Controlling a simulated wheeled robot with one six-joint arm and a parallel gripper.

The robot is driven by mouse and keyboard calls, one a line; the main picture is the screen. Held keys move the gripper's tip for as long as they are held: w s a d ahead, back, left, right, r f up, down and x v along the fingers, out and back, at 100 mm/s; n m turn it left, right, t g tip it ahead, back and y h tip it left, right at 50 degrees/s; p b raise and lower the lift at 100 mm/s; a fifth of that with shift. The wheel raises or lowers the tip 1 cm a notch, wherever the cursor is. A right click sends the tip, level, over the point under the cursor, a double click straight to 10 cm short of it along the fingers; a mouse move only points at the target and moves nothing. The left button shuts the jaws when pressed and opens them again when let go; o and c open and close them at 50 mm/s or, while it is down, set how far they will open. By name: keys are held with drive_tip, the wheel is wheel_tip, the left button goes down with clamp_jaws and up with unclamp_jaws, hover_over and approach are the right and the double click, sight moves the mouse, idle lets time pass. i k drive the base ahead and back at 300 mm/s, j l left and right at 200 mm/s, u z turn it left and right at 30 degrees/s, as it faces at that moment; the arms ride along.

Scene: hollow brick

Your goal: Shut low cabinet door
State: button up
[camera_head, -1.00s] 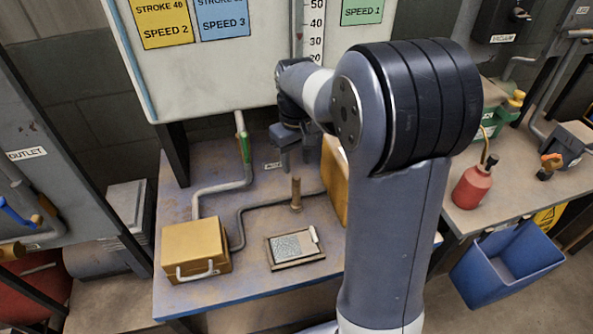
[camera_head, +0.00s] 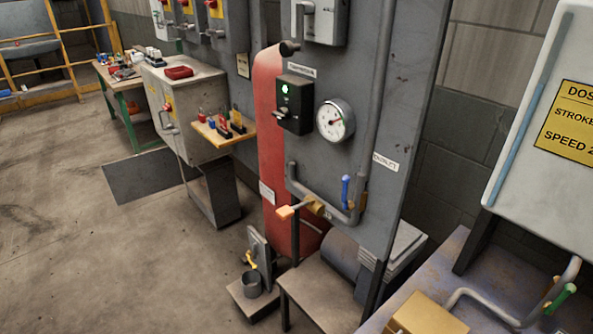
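A low grey cabinet (camera_head: 195,95) stands left of centre in the head view, some way off along the wall. A dark grey flat panel (camera_head: 142,176) juts out to the left from its lower part, just above the floor. It looks like the low door, standing open. The dark lower compartment (camera_head: 216,192) shows beside it, and I cannot make out what is inside. A handle (camera_head: 167,123) shows on the cabinet's upper front. My gripper and arm are not in view.
Open concrete floor (camera_head: 70,230) lies left and in front of the cabinet. A small stand with a metal cup (camera_head: 251,284) is on the floor nearer me. A shelf with small bottles (camera_head: 224,130) sticks out from the cabinet's right. A green-legged table (camera_head: 128,105) stands behind.

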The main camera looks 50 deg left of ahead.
sight(131, 179)
drive_tip(key=u, duration=2.4)
